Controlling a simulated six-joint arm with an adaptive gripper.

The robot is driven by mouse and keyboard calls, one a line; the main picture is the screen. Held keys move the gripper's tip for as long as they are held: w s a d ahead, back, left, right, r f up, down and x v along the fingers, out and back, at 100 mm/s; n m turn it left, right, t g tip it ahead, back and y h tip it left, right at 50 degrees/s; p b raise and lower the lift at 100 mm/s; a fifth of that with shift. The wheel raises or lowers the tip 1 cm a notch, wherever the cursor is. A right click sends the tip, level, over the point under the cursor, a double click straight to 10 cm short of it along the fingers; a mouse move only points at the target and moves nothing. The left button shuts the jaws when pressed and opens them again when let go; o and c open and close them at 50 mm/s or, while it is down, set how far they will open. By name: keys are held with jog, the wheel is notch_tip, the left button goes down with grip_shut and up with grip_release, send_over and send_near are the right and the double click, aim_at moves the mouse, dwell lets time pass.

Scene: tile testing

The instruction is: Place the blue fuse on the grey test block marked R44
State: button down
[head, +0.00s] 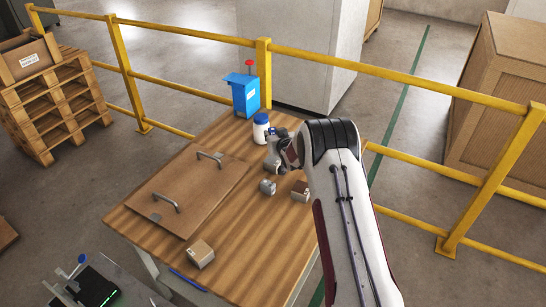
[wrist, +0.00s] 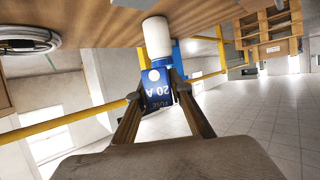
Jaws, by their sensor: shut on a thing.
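In the wrist view, my gripper (wrist: 159,89) is shut on a blue fuse (wrist: 158,99). The fuse carries white "20 A" lettering, which appears upside down, and a white round mark. In the head view, my arm reaches over the right back part of the wooden table, and the wrist largely hides the fuse. A small grey object (head: 267,187) stands on the table just in front of my gripper. I cannot read any R44 mark, so I cannot tell whether it is the test block.
A blue box (head: 244,95) is at the back corner. A brown board with handles (head: 178,203) covers the left. A yellow railing (head: 262,75) runs behind.

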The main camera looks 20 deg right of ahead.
send_over(274, 160)
jog(key=w, duration=0.1)
jog(key=shift+a+f, duration=0.1)
jog(key=shift+f, duration=2.65)
jog(key=shift+f, duration=0.1)
jog(key=shift+f, duration=1.8)
jog(key=shift+f, duration=0.1)
jog(key=c, duration=1.8)
grip_release()
jog(key=shift+s+r, duration=0.15)
jog(key=shift+r, duration=0.05)
jog(key=shift+s+r, duration=0.15)
jog(key=shift+s, duration=0.15)
jog(key=shift+v, duration=5.5)
